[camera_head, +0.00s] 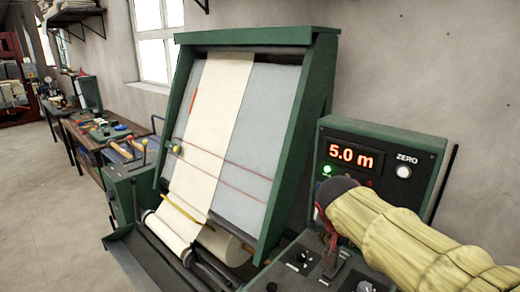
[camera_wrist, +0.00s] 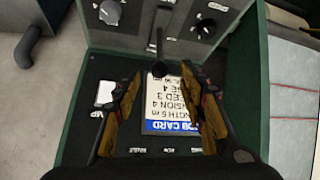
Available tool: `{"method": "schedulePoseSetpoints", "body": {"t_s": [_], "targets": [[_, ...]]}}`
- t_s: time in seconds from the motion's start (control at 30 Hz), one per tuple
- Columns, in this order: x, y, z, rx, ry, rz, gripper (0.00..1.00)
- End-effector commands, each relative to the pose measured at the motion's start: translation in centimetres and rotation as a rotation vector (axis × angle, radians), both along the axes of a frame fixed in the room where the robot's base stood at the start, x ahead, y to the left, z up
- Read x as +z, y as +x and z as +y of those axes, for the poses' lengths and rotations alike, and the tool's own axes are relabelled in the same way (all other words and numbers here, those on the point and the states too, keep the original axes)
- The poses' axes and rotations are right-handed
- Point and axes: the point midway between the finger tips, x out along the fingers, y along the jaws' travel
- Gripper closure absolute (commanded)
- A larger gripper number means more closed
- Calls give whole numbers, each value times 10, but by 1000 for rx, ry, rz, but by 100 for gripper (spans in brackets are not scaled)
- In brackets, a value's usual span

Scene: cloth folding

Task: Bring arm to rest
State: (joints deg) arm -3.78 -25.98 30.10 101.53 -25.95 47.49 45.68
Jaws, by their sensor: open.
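My gripper (camera_wrist: 160,78) is open and empty in the wrist view, its two fingers apart above a dark control panel (camera_wrist: 85,135). A white and blue job card (camera_wrist: 168,105) lies on the panel and shows between the fingers, its print upside down. A black-knobbed lever (camera_wrist: 158,45) stands just beyond the fingertips; I cannot tell whether they touch it. In the head view my arm, in a yellow sleeve, reaches in from the lower right. My gripper (camera_head: 328,232) points down at the panel there, mostly hidden by the wrist.
A green cloth machine (camera_head: 290,150) carries cream cloth (camera_head: 215,110) down its sloping grey board to a roll. A display (camera_head: 351,157) reads 5.0 m, beside a lit green lamp and a ZERO button (camera_head: 403,171). Dials (camera_wrist: 205,28) flank the lever. Open floor lies at left.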

Motion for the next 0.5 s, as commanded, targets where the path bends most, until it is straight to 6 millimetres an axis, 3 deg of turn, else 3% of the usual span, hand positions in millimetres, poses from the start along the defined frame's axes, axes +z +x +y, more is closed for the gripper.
{"method": "schedulePoseSetpoints", "body": {"t_s": [0.17, 0.37, 0.5], "targets": [[-34, -33, 11, 164, -34, 133, 58], [-52, -108, 30, 372, -23, 232, 58], [-60, -171, 45, 495, 6, 243, 58]]}}
